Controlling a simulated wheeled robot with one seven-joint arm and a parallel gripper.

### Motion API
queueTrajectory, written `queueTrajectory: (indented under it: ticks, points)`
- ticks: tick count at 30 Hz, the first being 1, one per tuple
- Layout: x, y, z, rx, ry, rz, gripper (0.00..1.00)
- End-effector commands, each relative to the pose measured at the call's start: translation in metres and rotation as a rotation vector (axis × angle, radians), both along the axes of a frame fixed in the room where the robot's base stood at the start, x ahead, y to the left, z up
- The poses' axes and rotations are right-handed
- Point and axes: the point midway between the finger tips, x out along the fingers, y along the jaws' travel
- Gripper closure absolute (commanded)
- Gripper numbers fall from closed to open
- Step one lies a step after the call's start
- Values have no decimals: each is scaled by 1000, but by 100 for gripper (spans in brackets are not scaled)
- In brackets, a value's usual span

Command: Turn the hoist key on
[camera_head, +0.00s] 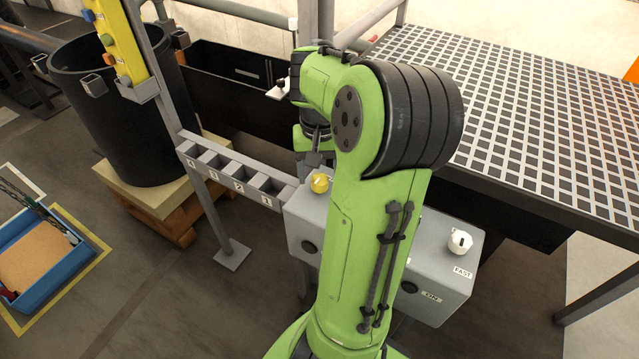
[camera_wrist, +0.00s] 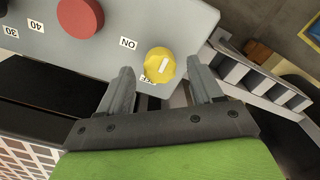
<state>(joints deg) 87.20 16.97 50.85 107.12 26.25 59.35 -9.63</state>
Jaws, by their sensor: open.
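The hoist key appears as a yellow knob (camera_wrist: 160,64) with a white mark, on the face of a grey control box (camera_wrist: 150,20). An "ON" label is beside it, and a second label, probably "OFF", is partly hidden below it. The white mark seems to slant toward that lower label. My gripper (camera_wrist: 161,69) is open, with one finger on each side of the knob in the wrist view; I cannot tell whether they touch it. In the head view the yellow knob (camera_head: 320,183) shows just below my gripper (camera_head: 314,158), which my green arm partly hides.
A red button (camera_wrist: 80,17) and number labels are on the same box. A white knob (camera_head: 460,241) marked "FAST" sits at its right end. A row of numbered slots (camera_head: 228,174) adjoins the box. A grated platform (camera_head: 520,110) is behind, a black tub (camera_head: 120,120) at left.

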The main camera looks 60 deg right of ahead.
Motion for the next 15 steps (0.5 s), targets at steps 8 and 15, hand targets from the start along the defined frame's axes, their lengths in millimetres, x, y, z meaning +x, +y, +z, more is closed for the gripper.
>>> queueTrajectory:
  ticks: [8,15]
  points:
    - [0,0,-14,-1,-1,0,35]
    - [0,0,-13,-1,-1,0,55]
